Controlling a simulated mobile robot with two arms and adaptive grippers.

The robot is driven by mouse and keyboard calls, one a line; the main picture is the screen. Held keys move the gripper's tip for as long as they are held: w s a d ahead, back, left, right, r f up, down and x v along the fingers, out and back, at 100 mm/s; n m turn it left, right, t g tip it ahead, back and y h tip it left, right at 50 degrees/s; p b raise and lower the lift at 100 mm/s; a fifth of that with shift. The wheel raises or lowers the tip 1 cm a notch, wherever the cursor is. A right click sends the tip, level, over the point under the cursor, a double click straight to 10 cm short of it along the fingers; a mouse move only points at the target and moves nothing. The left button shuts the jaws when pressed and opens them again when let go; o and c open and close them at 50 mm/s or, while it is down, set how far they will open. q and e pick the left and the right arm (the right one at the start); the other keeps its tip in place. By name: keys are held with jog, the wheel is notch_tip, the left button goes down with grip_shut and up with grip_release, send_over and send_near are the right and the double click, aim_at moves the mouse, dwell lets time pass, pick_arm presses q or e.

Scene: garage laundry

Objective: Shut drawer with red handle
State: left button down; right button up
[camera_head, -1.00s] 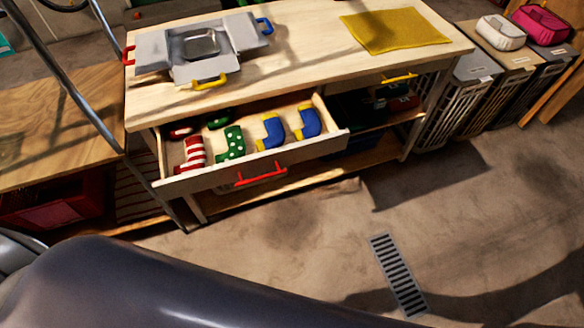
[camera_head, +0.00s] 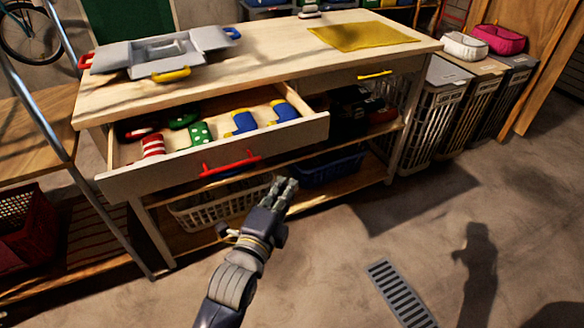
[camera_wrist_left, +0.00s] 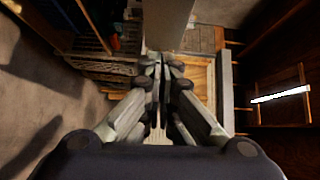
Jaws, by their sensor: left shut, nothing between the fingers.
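The drawer (camera_head: 290,134) with the red handle (camera_head: 230,163) stands pulled out of the left side of the wooden workbench. Inside lie a red-and-white striped piece (camera_head: 152,145), a green dotted piece (camera_head: 200,134) and blue-and-yellow pieces (camera_head: 243,122). My left gripper (camera_head: 288,186) is shut and empty. In the head view it appears below and right of the red handle, apart from it, pointing toward the bench. Its closed fingers also show in the left wrist view (camera_wrist_left: 160,72); the handle cannot be made out there. My right gripper is not in view.
The workbench top (camera_head: 260,62) holds a grey tray-like box (camera_head: 160,52) and a yellow cloth (camera_head: 362,37). A yellow handle (camera_head: 375,75) marks the bench's right side. White (camera_head: 220,200) and blue (camera_head: 330,170) baskets sit on the lower shelf. Floor around the drain grate (camera_head: 400,292) is clear.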

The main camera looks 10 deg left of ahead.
pick_arm(q)
jog(key=shift+w+a+r+b, duration=0.1)
jog(key=shift+w+b, duration=0.2)
jog(key=shift+w, duration=1.9)
jog(key=shift+w+a+r+b, duration=0.15)
jog(key=shift+w+b, duration=0.1)
jog(key=shift+w, duration=1.9)
jog(key=shift+w+d+r+b, duration=0.1)
jog(key=shift+w+b, duration=0.2)
jog(key=shift+w, duration=1.9)
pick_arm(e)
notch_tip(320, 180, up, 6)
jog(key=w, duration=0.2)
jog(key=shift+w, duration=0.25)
pick_arm(q)
jog(key=shift+w+a, duration=0.1)
jog(key=shift+a, duration=0.05)
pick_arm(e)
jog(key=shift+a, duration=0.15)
